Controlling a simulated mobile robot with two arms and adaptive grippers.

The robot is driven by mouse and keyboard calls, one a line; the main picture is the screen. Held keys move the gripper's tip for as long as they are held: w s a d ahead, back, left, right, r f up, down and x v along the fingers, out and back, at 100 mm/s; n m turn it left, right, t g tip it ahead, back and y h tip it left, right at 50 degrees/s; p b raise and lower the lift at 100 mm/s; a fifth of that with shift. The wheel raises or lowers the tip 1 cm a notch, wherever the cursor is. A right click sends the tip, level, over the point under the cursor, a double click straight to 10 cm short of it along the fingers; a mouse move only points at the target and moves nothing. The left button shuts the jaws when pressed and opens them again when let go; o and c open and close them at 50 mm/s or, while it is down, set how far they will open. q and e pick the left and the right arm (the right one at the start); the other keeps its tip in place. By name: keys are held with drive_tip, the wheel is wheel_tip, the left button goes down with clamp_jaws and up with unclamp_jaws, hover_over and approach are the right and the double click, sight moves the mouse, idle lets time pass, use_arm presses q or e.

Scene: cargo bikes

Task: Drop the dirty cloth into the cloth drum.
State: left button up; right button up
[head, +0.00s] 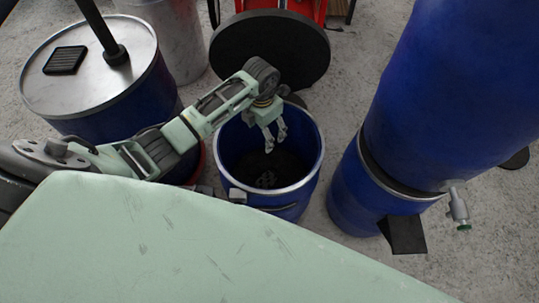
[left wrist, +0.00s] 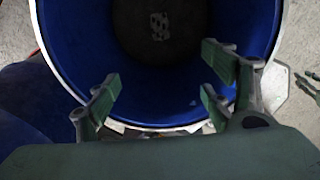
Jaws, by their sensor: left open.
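The open blue drum with a pale metal rim (head: 234,184) stands in the middle of the head view, its round black lid (head: 270,45) tipped back behind it. My left gripper (head: 276,140) points down over the drum mouth, its fingers apart and nothing between them. In the left wrist view the open fingers (left wrist: 160,88) frame the drum's blue inner wall (left wrist: 75,45). On the drum's dark bottom lies a small grey patterned patch (head: 266,179); it also shows in the left wrist view (left wrist: 159,25). I cannot tell whether it is the cloth.
A closed blue drum with a metal lid (head: 115,88) stands at the left. A large blue drum (head: 450,90) with a tap (head: 458,205) is at the right, on a blue base. A grey drum (head: 172,40) stands behind. Bare concrete shows at the lower right.

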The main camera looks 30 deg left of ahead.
use_arm(q)
wheel_tip(320, 180, up, 12)
idle(0.4)
drive_tip(key=shift+f, duration=0.1)
idle(0.3)
